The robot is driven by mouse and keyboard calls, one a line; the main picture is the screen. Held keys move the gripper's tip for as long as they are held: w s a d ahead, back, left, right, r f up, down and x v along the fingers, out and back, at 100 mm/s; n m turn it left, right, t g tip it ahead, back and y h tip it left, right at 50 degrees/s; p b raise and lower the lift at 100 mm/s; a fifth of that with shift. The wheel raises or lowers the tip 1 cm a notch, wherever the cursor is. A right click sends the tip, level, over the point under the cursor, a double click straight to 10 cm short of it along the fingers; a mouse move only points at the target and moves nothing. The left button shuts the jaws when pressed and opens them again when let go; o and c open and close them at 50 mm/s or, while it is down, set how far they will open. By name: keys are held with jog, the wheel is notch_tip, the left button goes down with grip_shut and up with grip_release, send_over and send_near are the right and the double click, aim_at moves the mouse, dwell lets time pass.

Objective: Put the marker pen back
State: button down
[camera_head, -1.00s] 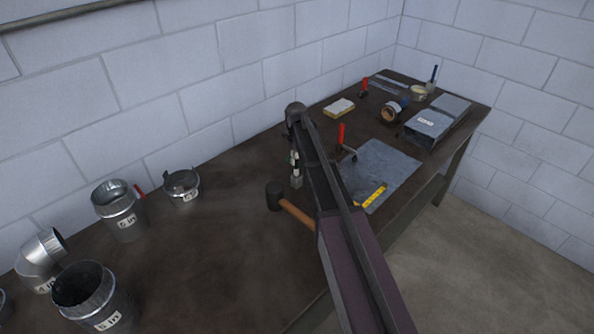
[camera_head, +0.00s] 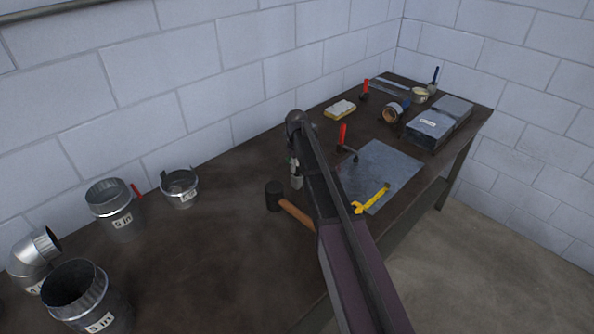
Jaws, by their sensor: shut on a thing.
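My arm reaches across the workbench, and my gripper (camera_head: 296,181) hangs down from its far end above the bench, just behind the mallet head. It is seen small and partly covered by my arm. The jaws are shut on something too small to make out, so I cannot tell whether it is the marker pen. I cannot pick out a marker pen for certain elsewhere. A thin red item (camera_head: 136,190) shows beside a duct piece at the left, and I cannot tell what it is.
A mallet (camera_head: 296,212) lies close to my gripper. Duct pieces (camera_head: 115,207) stand at the left. A metal sheet (camera_head: 388,170) bears a yellow tool (camera_head: 373,199). A red-handled tool (camera_head: 343,136), sponge (camera_head: 340,109), tape roll (camera_head: 392,113) and grey box (camera_head: 430,126) sit farther right.

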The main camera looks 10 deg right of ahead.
jog(key=shift+f, duration=0.25)
jog(key=c, duration=0.5)
grip_release()
jog(key=shift+r, duration=0.1)
jog(key=shift+r, duration=0.15)
notch_tip(320, 180, up, 12)
jog(key=p, duration=1.2)
dwell(0.5)
jog(key=s+m, duration=0.1)
jog(key=s, duration=0.8)
jog(key=s+m, duration=0.2)
jog(key=s, duration=0.8)
jog(key=s+m, duration=0.2)
jog(key=s, duration=0.8)
jog(key=shift+s+d, duration=0.1)
jog(key=shift+s, duration=0.05)
